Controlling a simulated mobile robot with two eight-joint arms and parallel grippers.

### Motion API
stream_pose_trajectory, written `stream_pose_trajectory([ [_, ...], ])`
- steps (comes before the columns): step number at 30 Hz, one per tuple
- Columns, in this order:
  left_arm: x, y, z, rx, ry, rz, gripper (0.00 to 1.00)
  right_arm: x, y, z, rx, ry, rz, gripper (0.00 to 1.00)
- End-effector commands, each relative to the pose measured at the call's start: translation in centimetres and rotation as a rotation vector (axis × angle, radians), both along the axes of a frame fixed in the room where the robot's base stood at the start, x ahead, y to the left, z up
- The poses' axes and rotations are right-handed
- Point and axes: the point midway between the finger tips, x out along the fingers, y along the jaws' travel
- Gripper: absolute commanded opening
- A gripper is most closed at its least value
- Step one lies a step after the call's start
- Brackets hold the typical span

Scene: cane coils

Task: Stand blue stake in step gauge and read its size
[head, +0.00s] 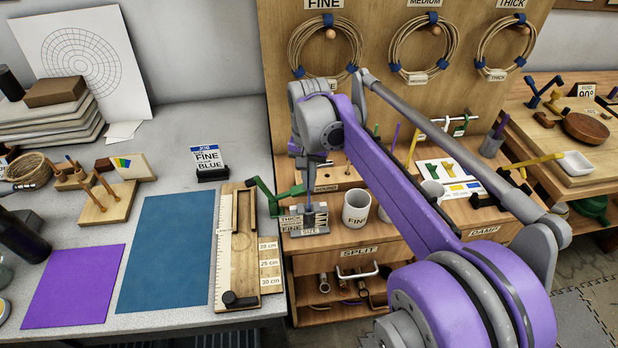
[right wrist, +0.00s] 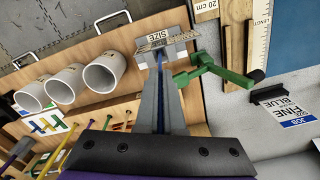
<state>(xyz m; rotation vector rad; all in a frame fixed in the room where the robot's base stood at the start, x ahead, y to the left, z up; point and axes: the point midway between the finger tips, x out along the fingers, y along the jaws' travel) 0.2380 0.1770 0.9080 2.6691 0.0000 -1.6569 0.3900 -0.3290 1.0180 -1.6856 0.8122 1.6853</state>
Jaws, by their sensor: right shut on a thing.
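The step gauge (head: 303,219) is a grey stepped block at the left front of the wooden bench, with thick, medium, fine and size labels. It also shows at the top of the right wrist view (right wrist: 160,40). My right gripper (head: 309,182) is above the gauge, pointing down, shut on the thin blue stake (head: 309,203). In the right wrist view the stake (right wrist: 160,77) shows as a blue line between the fingers, reaching toward the gauge. I cannot tell whether its lower end is seated in a step. My left gripper is not in view.
A green clamp-like arm (head: 270,198) stands close left of the gauge. The white FINE cup (head: 356,208) stands close right. A job card (head: 207,158) reads FINE and BLUE. A wooden length board (head: 244,278) lies left. Cane coils (head: 325,45) hang behind.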

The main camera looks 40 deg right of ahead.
Motion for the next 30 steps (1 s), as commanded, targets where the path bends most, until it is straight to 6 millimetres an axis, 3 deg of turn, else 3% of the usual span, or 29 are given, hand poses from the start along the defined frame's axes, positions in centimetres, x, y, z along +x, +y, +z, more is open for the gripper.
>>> stream_pose_trajectory([
  [30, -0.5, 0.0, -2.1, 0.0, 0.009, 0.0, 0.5, 0.0, 0.0, -3.2, 0.0, 0.0, 0.0, 0.0],
])
